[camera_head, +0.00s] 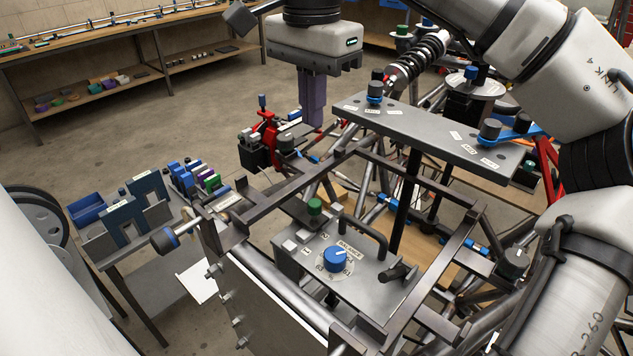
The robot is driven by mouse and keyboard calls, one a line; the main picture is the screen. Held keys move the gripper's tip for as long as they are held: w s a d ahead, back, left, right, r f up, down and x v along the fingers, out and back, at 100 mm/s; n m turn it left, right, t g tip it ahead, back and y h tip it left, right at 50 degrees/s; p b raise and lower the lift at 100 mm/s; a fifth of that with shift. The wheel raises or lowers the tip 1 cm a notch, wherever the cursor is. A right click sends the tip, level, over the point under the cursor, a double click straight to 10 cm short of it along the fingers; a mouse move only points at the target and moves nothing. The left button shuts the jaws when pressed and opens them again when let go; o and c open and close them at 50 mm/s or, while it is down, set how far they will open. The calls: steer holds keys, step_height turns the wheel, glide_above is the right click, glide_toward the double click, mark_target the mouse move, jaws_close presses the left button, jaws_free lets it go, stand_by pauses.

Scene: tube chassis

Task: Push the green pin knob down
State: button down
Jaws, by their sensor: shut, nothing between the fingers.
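The green pin knob (314,207) stands upright on the back left part of a grey panel (352,285) in the tube chassis. On the same panel, in front and to the right of it, is a blue dial (335,259) with a white mark, ringed by labels. My gripper (314,124) points down in the upper middle of the view, above and behind the knob in the picture and apart from it. Its purple fingers are shut together with nothing between them. How high the fingertips are over the chassis is hard to tell.
Dark frame tubes (290,187) surround the panel. A black handle (368,236) rises beside the dial. A raised grey plate (440,132) with blue-banded knobs stands to the right. A red clamp-like device (268,128) is behind left. A side table (150,262) holds blue holders.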

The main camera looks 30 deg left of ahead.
mark_target(314, 203)
steer(key=shift+f, duration=0.1)
step_height(314, 203, down, 14)
steer(key=shift+r+p, duration=0.1)
steer(key=shift+p, duration=1.05)
step_height(314, 203, down, 2)
steer(key=shift+f+b, duration=0.2)
steer(key=shift+b, duration=1)
steer(key=shift+d, duration=0.1)
steer(key=shift+r, duration=0.1)
